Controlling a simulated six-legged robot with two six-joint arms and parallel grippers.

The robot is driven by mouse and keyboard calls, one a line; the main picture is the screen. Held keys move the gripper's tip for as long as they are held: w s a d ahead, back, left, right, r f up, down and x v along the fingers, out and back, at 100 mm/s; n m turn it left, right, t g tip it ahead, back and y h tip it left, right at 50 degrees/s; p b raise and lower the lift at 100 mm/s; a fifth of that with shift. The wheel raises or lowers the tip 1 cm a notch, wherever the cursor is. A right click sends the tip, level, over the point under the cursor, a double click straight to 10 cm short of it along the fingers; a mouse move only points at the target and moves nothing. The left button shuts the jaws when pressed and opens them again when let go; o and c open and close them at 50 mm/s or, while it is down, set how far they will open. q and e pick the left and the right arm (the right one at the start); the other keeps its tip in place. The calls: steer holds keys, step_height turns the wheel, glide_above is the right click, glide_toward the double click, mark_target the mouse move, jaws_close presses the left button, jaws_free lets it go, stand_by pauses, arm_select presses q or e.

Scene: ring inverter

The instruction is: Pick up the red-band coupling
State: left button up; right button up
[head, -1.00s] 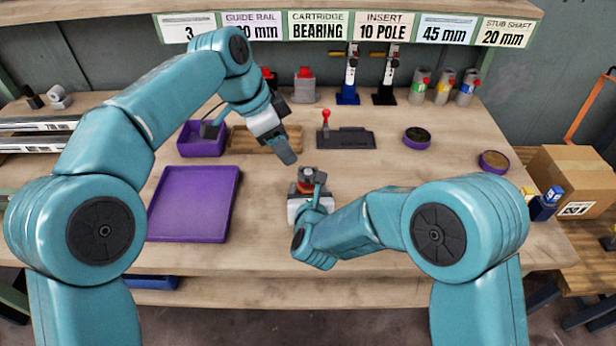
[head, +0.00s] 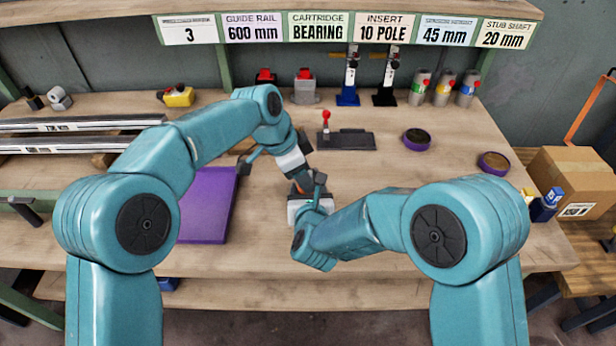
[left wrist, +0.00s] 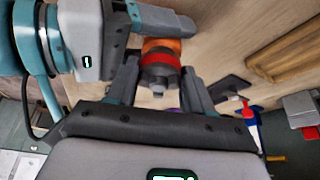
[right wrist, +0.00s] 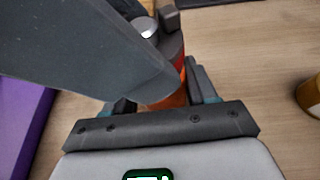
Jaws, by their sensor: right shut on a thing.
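The red-band coupling (left wrist: 161,62) has an orange body, a red band and a dark grey end with a silver tip. My right gripper (head: 312,200) is shut on it above the bench front; its orange side shows in the right wrist view (right wrist: 168,101). My left gripper (head: 306,184) has come in over it. In the left wrist view its two fingers (left wrist: 160,88) are open, one on each side of the coupling. Whether they touch it I cannot tell. One left finger crosses the right wrist view and hides part of the coupling. In the head view the coupling is mostly hidden.
A purple tray (head: 207,207) lies left of the grippers, partly behind my left arm. A black fixture with a red knob (head: 346,139) stands behind them. Couplings with green (head: 419,88), yellow (head: 443,87) and blue (head: 467,88) bands stand at the back.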

arm_select(q)
steer(key=c, duration=0.7)
steer(key=shift+o, duration=0.2)
step_height(320, 180, up, 10)
arm_select(e)
steer(key=o, duration=1.4)
steer(key=shift+o, duration=0.2)
steer(key=v, duration=1.2)
steer(key=shift+r, duration=0.1)
steer(key=shift+s, duration=0.1)
